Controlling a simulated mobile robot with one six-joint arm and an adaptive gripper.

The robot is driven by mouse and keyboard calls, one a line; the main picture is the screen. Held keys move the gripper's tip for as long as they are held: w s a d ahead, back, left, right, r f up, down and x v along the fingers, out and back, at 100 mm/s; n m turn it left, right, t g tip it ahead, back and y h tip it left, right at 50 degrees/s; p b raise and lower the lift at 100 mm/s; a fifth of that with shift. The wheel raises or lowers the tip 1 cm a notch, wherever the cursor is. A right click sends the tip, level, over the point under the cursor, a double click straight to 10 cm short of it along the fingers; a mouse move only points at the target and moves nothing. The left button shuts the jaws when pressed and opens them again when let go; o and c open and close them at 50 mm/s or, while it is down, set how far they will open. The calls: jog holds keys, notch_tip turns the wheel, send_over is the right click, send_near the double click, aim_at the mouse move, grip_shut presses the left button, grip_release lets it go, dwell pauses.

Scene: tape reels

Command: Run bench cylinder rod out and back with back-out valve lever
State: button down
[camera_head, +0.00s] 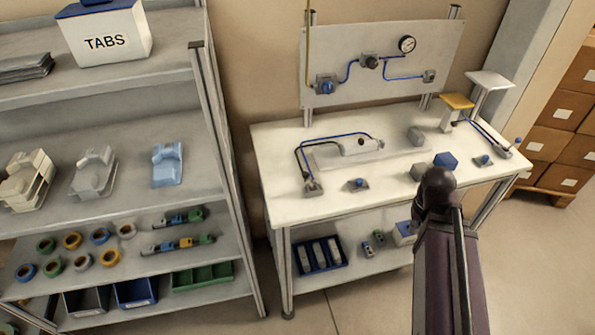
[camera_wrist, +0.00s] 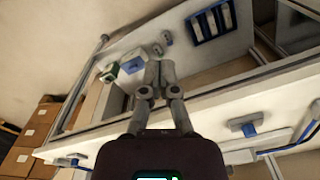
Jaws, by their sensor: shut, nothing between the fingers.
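A bench cylinder (camera_head: 362,147) lies on a grey plate on the white bench top, linked by blue hoses to a valve (camera_head: 313,187) at its left. A small blue-topped valve (camera_head: 358,184) sits near the front edge, and another (camera_head: 483,161) stands at the right. A lever with a blue tip (camera_head: 517,143) rises at the far right end. I cannot tell which is the back-out valve lever. My gripper (camera_wrist: 158,72) is shut and empty in the wrist view, in front of the bench, touching nothing visible. In the head view my arm hides part of the bench front.
The bench (camera_head: 285,210) has a back panel with a gauge (camera_head: 407,44) and a lower shelf with a blue crate (camera_head: 320,255). Shelving (camera_head: 200,150) stands left; cardboard boxes (camera_head: 547,143) are stacked right.

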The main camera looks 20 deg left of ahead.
jog(key=w+a+r+n+p, duration=0.4)
jog(key=a+r+n, duration=0.15)
jog(key=a, duration=0.35)
notch_tip(320, 180, up, 10)
jog(key=f+n+y+p, duration=0.1)
jog(key=n+y+p, duration=0.1)
jog(key=n+p, duration=1.1)
send_over(308, 180)
jog(key=s+a+b, duration=0.2)
jog(key=a+b, duration=0.1)
jog(key=a, duration=0.2)
jog(key=n, duration=0.3)
jog(key=shift+w+d+r+m+g, duration=0.15)
jog(key=shift+w+r+m+g, duration=0.05)
jog(key=shift+w+m+g, duration=0.1)
jog(key=shift+s+f, duration=0.1)
jog(key=shift+f, duration=0.1)
